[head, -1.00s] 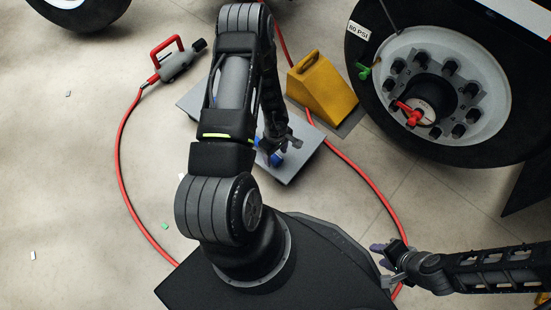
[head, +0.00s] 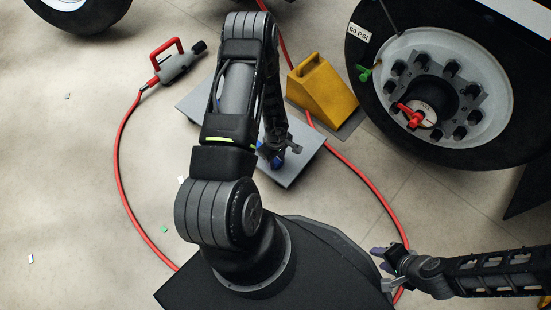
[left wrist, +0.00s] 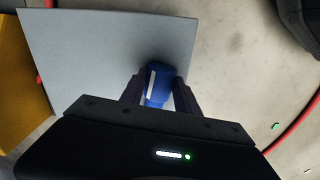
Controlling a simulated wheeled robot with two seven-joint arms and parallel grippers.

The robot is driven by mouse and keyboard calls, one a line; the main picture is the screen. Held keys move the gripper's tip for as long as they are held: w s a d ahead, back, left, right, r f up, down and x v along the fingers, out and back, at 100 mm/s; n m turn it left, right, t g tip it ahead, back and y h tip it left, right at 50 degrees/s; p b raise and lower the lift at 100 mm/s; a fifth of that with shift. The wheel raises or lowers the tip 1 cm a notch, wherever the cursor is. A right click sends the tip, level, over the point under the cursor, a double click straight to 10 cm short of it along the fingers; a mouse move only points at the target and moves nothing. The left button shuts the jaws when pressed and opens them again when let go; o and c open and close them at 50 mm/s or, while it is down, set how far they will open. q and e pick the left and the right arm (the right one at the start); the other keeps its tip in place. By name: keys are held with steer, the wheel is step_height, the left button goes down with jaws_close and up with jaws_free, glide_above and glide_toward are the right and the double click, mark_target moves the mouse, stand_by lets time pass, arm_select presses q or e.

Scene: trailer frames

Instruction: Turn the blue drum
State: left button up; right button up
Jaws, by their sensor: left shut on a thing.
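The blue drum (left wrist: 158,84) shows in the left wrist view between the two dark fingers of my left gripper (left wrist: 157,92). It has a white stripe on its side, and its lower part is hidden by the gripper body. In the head view only a bit of the blue drum (head: 263,150) shows, mostly covered by my arm and gripper. My left gripper (head: 276,158) is shut on the drum over the grey plate (head: 305,160). My right gripper (head: 382,265) is at the lower right, away from the drum; its jaw gap is unclear.
A yellow wheel chock (head: 322,92) stands behind the plate, beside a large wheel (head: 490,80) with red and green fittings. A red hose (head: 122,150) loops over the floor to a grey tool with a red handle (head: 175,65). Open floor lies at left.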

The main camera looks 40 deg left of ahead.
arm_select(q)
jaws_close()
steer(key=g+p, duration=0.1)
steer(key=p, duration=0.2)
steer(key=shift+d+r+p, duration=0.15)
steer(key=shift+p, duration=0.25)
steer(key=shift+w+f+g, duration=0.1)
steer(key=shift+f+g, duration=0.15)
steer(key=shift+g, duration=0.05)
steer(key=shift+w+f+g+b, duration=0.15)
steer(key=shift+f+g+b, duration=0.15)
steer(key=shift+b, duration=0.35)
steer(key=shift+r, duration=0.1)
steer(key=shift+r+g, duration=0.2)
steer(key=shift+g, duration=0.1)
